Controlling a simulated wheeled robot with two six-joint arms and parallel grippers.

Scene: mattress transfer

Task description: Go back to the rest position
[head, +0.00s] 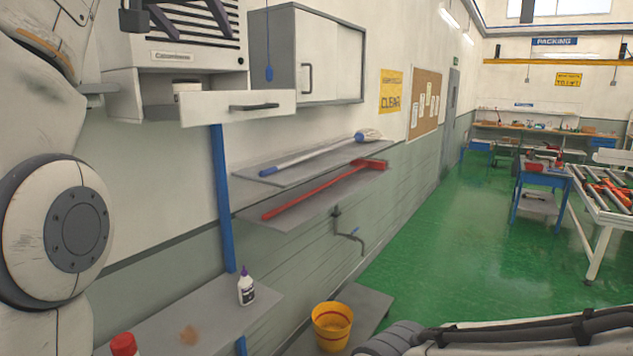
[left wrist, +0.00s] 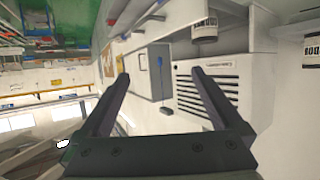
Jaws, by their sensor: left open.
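My left gripper (head: 203,34) shows at the top of the head view, its dark fingers spread in front of the white cabinet with the slatted front (head: 185,55). In the left wrist view the same gripper (left wrist: 160,74) has its two fingers wide apart, with nothing between them but the background wall and cabinets. My left arm's white links fill the left edge of the head view. My right gripper is not seen.
A drawer (head: 235,108) stands open below the slatted cabinet, with a jar (head: 187,87) behind its front. Wall shelves hold a red-handled tool (head: 320,190) and a blue-handled mop (head: 310,153). A bottle (head: 246,288) and yellow bucket (head: 332,325) stand lower. Green floor (head: 450,240) is open ahead.

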